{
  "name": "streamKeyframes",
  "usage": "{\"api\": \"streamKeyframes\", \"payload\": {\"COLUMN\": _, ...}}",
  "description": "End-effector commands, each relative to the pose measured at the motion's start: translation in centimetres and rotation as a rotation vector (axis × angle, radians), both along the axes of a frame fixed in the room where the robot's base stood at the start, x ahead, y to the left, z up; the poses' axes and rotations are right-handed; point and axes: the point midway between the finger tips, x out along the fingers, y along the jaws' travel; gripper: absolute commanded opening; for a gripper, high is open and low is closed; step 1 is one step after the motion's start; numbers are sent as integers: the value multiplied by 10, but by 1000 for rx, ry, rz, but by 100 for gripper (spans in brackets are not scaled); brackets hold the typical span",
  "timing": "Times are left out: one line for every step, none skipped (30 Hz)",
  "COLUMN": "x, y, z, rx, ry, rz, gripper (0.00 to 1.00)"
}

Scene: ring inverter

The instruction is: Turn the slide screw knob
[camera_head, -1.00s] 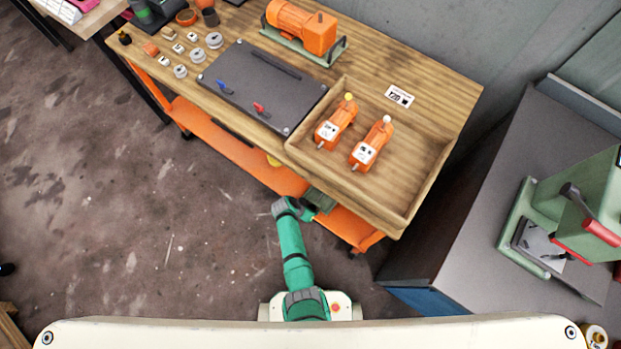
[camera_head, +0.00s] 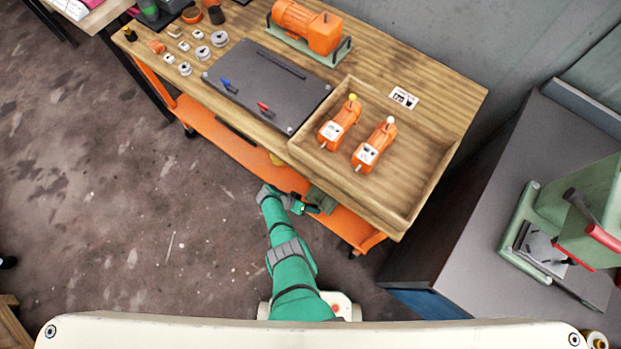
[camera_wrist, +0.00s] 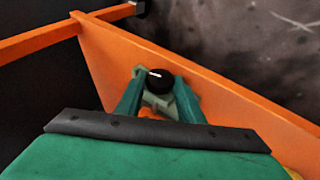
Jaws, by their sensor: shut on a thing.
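In the wrist view my gripper (camera_wrist: 158,98) has its two green fingers on either side of a round black knob (camera_wrist: 158,82), shut on it. The knob has a white mark on top and sits on a pale green part (camera_wrist: 152,103), mostly hidden by the fingers, over the orange lower shelf. In the head view my gripper (camera_head: 314,209) is low at the front of the workbench, beside a dark green device (camera_head: 322,199) partly under the tabletop. The knob itself cannot be made out there.
The orange lower shelf (camera_head: 232,160) runs under the wooden bench. A grey table with a green press (camera_head: 560,215) stands right.

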Motion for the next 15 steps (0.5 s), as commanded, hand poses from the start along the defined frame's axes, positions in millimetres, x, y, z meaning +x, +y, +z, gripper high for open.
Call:
{"api": "streamKeyframes", "payload": {"x": -2, "y": 0, "z": 0, "rx": -4, "ry": 6, "rz": -1, "gripper": 12}}
{"api": "streamKeyframes", "payload": {"x": -2, "y": 0, "z": 0, "rx": -5, "ry": 6, "rz": -1, "gripper": 12}}
{"api": "streamKeyframes", "payload": {"x": -2, "y": 0, "z": 0, "rx": -6, "ry": 6, "rz": -1, "gripper": 12}}
{"api": "streamKeyframes", "payload": {"x": -2, "y": 0, "z": 0, "rx": -6, "ry": 6, "rz": -1, "gripper": 12}}
{"api": "streamKeyframes", "payload": {"x": -2, "y": 0, "z": 0, "rx": -7, "ry": 7, "rz": -2, "gripper": 12}}
{"api": "streamKeyframes", "payload": {"x": -2, "y": 0, "z": 0, "rx": -6, "ry": 8, "rz": -1, "gripper": 12}}
{"api": "streamKeyframes", "payload": {"x": -2, "y": 0, "z": 0, "rx": -6, "ry": 8, "rz": -1, "gripper": 12}}
{"api": "streamKeyframes", "payload": {"x": -2, "y": 0, "z": 0, "rx": -6, "ry": 8, "rz": -1, "gripper": 12}}
{"api": "streamKeyframes", "payload": {"x": -2, "y": 0, "z": 0, "rx": -6, "ry": 8, "rz": -1, "gripper": 12}}
{"api": "streamKeyframes", "payload": {"x": -3, "y": 0, "z": 0, "rx": -6, "ry": 8, "rz": -1, "gripper": 12}}
{"api": "streamKeyframes", "payload": {"x": -3, "y": 0, "z": 0, "rx": -6, "ry": 8, "rz": -1, "gripper": 12}}
{"api": "streamKeyframes", "payload": {"x": -3, "y": 0, "z": -1, "rx": -6, "ry": 8, "rz": -1, "gripper": 12}}
{"api": "streamKeyframes", "payload": {"x": -3, "y": 0, "z": -1, "rx": -6, "ry": 8, "rz": -1, "gripper": 12}}
{"api": "streamKeyframes", "payload": {"x": -3, "y": 0, "z": -1, "rx": -5, "ry": 8, "rz": -1, "gripper": 41}}
{"api": "streamKeyframes", "payload": {"x": -3, "y": 0, "z": -1, "rx": -5, "ry": 8, "rz": -1, "gripper": 51}}
